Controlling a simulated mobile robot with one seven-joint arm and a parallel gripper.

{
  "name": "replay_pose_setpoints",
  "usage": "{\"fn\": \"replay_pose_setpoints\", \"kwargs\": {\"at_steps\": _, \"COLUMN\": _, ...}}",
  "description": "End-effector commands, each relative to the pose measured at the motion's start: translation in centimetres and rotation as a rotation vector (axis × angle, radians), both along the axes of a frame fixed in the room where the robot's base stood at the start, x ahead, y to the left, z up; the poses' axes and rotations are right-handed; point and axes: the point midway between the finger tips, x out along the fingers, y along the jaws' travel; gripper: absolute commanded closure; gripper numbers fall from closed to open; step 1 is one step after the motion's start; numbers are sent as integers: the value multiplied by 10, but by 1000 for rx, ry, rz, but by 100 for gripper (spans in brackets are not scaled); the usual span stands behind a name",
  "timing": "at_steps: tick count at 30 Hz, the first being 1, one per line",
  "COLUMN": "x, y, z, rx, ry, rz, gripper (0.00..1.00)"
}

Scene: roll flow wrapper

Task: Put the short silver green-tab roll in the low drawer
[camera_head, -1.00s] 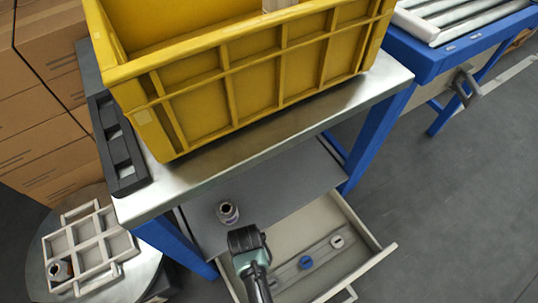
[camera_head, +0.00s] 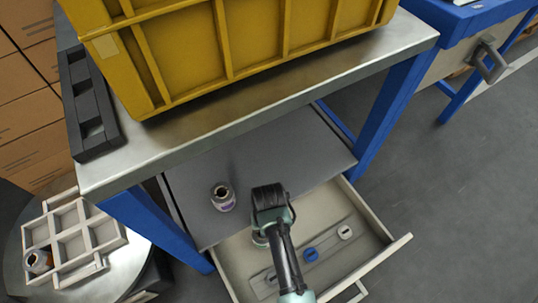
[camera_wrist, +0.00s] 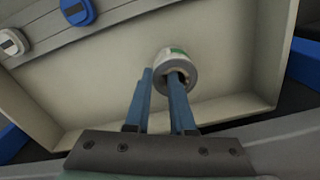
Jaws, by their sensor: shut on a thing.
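The short silver roll with a green tab (camera_wrist: 176,66) is at my gripper's fingertips (camera_wrist: 163,76) in the wrist view. One blue finger reaches into its core and the other lies outside its wall, so the gripper is shut on the roll's wall. In the head view my gripper (camera_head: 269,205) is over the open low drawer (camera_head: 236,262), and a little of the roll (camera_head: 259,239) shows below it. The roll is within the drawer's outline; I cannot tell whether it touches the floor.
The drawer holds a grey strip with a blue knob (camera_head: 310,254) and white knobs (camera_head: 345,232). Another roll with a purple mark (camera_head: 223,198) stands on the grey shelf (camera_head: 190,190). The steel tabletop (camera_head: 250,105) with a yellow crate (camera_head: 240,50) overhangs it.

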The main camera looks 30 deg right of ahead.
Motion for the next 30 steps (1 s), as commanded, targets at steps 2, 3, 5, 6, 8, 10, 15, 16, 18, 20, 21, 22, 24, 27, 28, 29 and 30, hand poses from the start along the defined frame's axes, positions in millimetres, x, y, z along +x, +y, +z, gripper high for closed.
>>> {"fn": "replay_pose_setpoints", "kwargs": {"at_steps": 2, "x": 0, "y": 0, "z": 1, "rx": 0, "ry": -1, "rz": 0, "gripper": 100}}
{"fn": "replay_pose_setpoints", "kwargs": {"at_steps": 3, "x": 0, "y": 0, "z": 1, "rx": 0, "ry": -1, "rz": 0, "gripper": 100}}
{"fn": "replay_pose_setpoints", "kwargs": {"at_steps": 5, "x": 0, "y": 0, "z": 1, "rx": 0, "ry": -1, "rz": 0, "gripper": 100}}
{"fn": "replay_pose_setpoints", "kwargs": {"at_steps": 6, "x": 0, "y": 0, "z": 1, "rx": 0, "ry": -1, "rz": 0, "gripper": 100}}
{"fn": "replay_pose_setpoints", "kwargs": {"at_steps": 8, "x": 0, "y": 0, "z": 0, "rx": 0, "ry": -1, "rz": 0, "gripper": 100}}
{"fn": "replay_pose_setpoints", "kwargs": {"at_steps": 10, "x": 0, "y": 0, "z": -2, "rx": 0, "ry": -1, "rz": 0, "gripper": 100}}
{"fn": "replay_pose_setpoints", "kwargs": {"at_steps": 15, "x": 0, "y": 0, "z": -2, "rx": -1, "ry": -1, "rz": -1, "gripper": 65}}
{"fn": "replay_pose_setpoints", "kwargs": {"at_steps": 16, "x": 0, "y": 0, "z": -2, "rx": -1, "ry": -1, "rz": -1, "gripper": 65}}
{"fn": "replay_pose_setpoints", "kwargs": {"at_steps": 18, "x": 0, "y": 0, "z": -2, "rx": -1, "ry": -1, "rz": -1, "gripper": 65}}
{"fn": "replay_pose_setpoints", "kwargs": {"at_steps": 20, "x": 0, "y": 0, "z": -2, "rx": -1, "ry": -1, "rz": 0, "gripper": 65}}
{"fn": "replay_pose_setpoints", "kwargs": {"at_steps": 21, "x": 0, "y": 0, "z": -2, "rx": -1, "ry": -1, "rz": -1, "gripper": 65}}
{"fn": "replay_pose_setpoints", "kwargs": {"at_steps": 22, "x": 0, "y": 0, "z": -1, "rx": 0, "ry": -1, "rz": -1, "gripper": 65}}
{"fn": "replay_pose_setpoints", "kwargs": {"at_steps": 24, "x": 0, "y": 0, "z": 4, "rx": 0, "ry": -1, "rz": 0, "gripper": 65}}
{"fn": "replay_pose_setpoints", "kwargs": {"at_steps": 27, "x": 0, "y": 0, "z": 15, "rx": 0, "ry": -1, "rz": 0, "gripper": 65}}
{"fn": "replay_pose_setpoints", "kwargs": {"at_steps": 28, "x": 0, "y": 0, "z": 19, "rx": 0, "ry": -1, "rz": 0, "gripper": 65}}
{"fn": "replay_pose_setpoints", "kwargs": {"at_steps": 29, "x": 0, "y": 0, "z": 24, "rx": -1, "ry": -2, "rz": 1, "gripper": 65}}
{"fn": "replay_pose_setpoints", "kwargs": {"at_steps": 30, "x": 0, "y": 1, "z": 31, "rx": -1, "ry": -2, "rz": 1, "gripper": 65}}
